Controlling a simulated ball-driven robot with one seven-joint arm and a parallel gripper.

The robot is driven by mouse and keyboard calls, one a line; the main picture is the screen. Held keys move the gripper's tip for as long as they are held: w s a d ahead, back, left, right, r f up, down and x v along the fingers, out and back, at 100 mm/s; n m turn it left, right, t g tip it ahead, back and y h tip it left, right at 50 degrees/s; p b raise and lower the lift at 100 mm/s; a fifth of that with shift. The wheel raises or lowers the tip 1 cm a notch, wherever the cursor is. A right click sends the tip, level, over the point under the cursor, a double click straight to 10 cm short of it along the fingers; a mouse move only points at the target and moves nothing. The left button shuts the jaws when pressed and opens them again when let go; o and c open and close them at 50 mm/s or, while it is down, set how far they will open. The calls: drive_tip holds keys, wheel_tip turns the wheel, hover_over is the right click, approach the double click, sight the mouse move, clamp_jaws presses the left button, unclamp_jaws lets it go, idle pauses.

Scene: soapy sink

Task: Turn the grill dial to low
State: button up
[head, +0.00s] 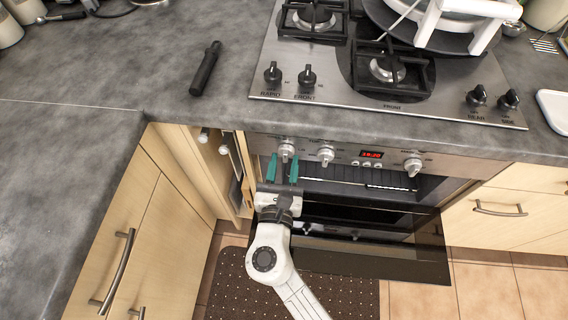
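The oven's control panel (343,158) has three silver dials: a left dial (287,150), a middle dial (326,154) and a right dial (412,166). Their printed labels are too small to read, so I cannot tell which is the grill dial or where low lies. My gripper (284,158) is in front of the panel's left end, its two teal fingers apart. The fingertips are just below the left dial, one toward each side of it in the picture. I cannot tell whether they touch it. Nothing shows between the fingers.
The oven door (375,262) is open and folded down below the panel. A narrow cabinet front (232,180) stands pulled out left of the oven. Above is the gas hob (335,92) with a pan (440,42). A black cylindrical object (205,70) lies on the grey worktop (120,75).

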clamp_jaws()
drive_tip(key=shift+f+m+b, duration=0.1)
drive_tip(key=shift+m+b, duration=0.2)
drive_tip(key=shift+b, duration=0.05)
drive_tip(key=m+b, duration=0.2)
drive_tip(key=shift+f+m, duration=0.1)
drive_tip(key=shift+m, duration=0.3)
drive_tip(key=m+b, duration=0.5)
drive_tip(key=shift+m, duration=0.3)
drive_tip(key=m+b, duration=0.3)
drive_tip(key=m, duration=0.1)
drive_tip(key=shift+r+m+b, duration=0.2)
drive_tip(key=shift+m+b, duration=1.65)
drive_tip(key=shift+m, duration=0.55)
drive_tip(key=shift+o, duration=0.2)
unclamp_jaws()
